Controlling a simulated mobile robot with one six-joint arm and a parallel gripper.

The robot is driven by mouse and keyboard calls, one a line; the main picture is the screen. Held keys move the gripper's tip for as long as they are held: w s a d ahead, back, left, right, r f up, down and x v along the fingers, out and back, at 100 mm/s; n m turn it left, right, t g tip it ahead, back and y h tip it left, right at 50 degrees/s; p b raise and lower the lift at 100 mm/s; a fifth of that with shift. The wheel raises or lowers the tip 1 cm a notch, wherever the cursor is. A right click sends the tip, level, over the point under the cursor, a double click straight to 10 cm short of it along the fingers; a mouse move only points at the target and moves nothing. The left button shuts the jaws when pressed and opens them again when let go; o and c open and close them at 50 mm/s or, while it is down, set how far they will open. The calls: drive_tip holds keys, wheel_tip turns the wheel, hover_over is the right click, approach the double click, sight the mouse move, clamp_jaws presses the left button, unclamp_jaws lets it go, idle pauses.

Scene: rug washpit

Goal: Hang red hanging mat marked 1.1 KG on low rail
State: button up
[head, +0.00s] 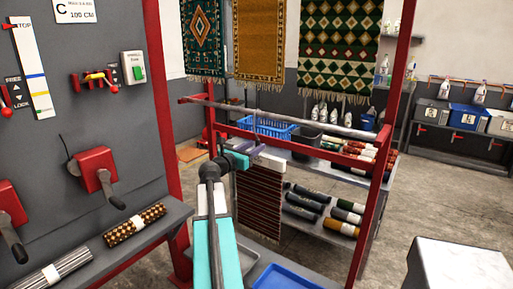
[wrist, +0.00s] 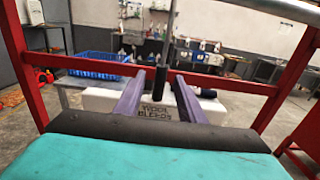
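A dark red-brown striped mat (head: 260,203) hangs straight down in the rack, below a white header bar (head: 268,162). In the wrist view the bar (wrist: 98,99) carries lettering that looks like "WOOL BLEND"; I see no 1.1 KG mark. My gripper (head: 245,150) is at the bar's left end in the head view. In the wrist view its two purple fingers (wrist: 159,76) stand apart over the bar, with a dark upright stub (wrist: 160,72) between them and gaps on both sides. Whether they touch the bar is unclear. A grey metal rail (head: 300,121) spans the red frame above.
Red posts (head: 392,100) flank the rack. A red crossbar (head: 335,156) runs below the grey rail. Rolled rugs (head: 338,220) and a blue basket (head: 262,126) sit on shelves behind. Control panel at left (head: 75,120); white-topped block at right (head: 460,265).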

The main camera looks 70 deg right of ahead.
drive_tip(key=b+v, duration=0.1)
drive_tip(key=v, duration=1)
drive_tip(key=shift+a, duration=0.25)
